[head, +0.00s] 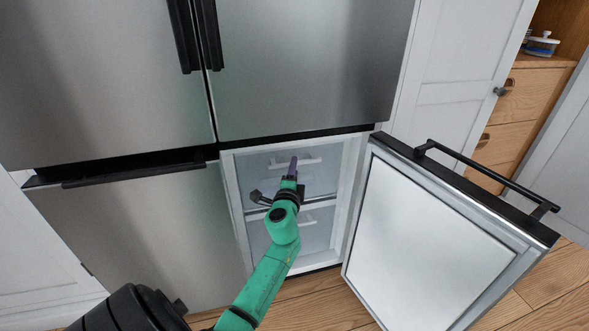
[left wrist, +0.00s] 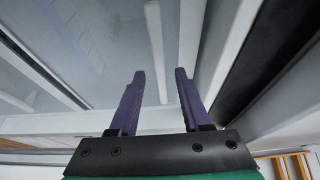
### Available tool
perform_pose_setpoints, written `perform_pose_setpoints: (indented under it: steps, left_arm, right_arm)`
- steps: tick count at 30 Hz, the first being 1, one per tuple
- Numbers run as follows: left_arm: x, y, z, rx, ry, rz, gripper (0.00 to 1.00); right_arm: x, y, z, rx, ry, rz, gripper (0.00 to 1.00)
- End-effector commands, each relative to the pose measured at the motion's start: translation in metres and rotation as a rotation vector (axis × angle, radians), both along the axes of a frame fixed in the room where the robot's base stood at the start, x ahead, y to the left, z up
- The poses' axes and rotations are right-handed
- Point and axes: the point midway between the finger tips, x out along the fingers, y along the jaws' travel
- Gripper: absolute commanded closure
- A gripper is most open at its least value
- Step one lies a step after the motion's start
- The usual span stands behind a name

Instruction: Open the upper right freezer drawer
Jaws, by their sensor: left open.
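The upper right freezer drawer (head: 318,181) is a pale translucent front inside the open lower right compartment. It looks shut, with a white horizontal handle (head: 311,162) near its top. My left gripper (head: 293,163) is in front of this drawer at the handle, partly covering its left part. In the left wrist view the two purple fingers (left wrist: 160,73) are apart, and a white bar, apparently the handle (left wrist: 155,38), lines up with the gap between them. I cannot tell whether they touch it. My right gripper is not in view.
The freezer door (head: 440,240) stands swung open to the right, with a black bar handle (head: 490,175). A lower drawer (head: 316,240) with its own white handle sits below. The lower left fridge door (head: 140,235) is shut. Wooden floor (head: 325,305) lies in front.

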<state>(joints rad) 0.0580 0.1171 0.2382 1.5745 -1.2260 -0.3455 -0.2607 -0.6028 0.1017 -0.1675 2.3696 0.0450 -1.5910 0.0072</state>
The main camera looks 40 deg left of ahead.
Motion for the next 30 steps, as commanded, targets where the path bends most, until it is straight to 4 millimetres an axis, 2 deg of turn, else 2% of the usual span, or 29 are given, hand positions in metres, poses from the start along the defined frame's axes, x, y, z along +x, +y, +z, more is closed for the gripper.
perform_pose_setpoints:
  steps: [3,10,11,12,14,15,30]
  left_arm:
    - [0.0086,0.0062,-0.0002,0.001,-0.001,0.0,0.53]
    - [0.0097,0.0067,-0.0002,-0.001,-0.001,0.0,0.53]
    - [0.0097,0.0066,-0.0002,-0.001,-0.001,0.0,0.6]
    - [0.0096,0.0065,-0.0002,-0.001,-0.001,0.0,0.75]
    - [0.0095,0.0065,-0.0003,-0.001,0.0,0.0,0.98]
    - [0.0095,0.0065,-0.0003,-0.001,0.0,0.0,1.0]
    - [0.0094,0.0061,-0.0008,-0.001,0.0,0.0,1.0]
  right_arm:
    - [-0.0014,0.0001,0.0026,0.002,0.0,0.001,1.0]
    - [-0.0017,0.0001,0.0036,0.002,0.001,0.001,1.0]
    - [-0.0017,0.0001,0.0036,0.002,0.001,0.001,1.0]
    - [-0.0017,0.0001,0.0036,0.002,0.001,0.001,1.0]
    - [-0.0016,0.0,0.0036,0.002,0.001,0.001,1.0]
    - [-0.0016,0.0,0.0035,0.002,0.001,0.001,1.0]
    - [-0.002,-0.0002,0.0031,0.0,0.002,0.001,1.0]
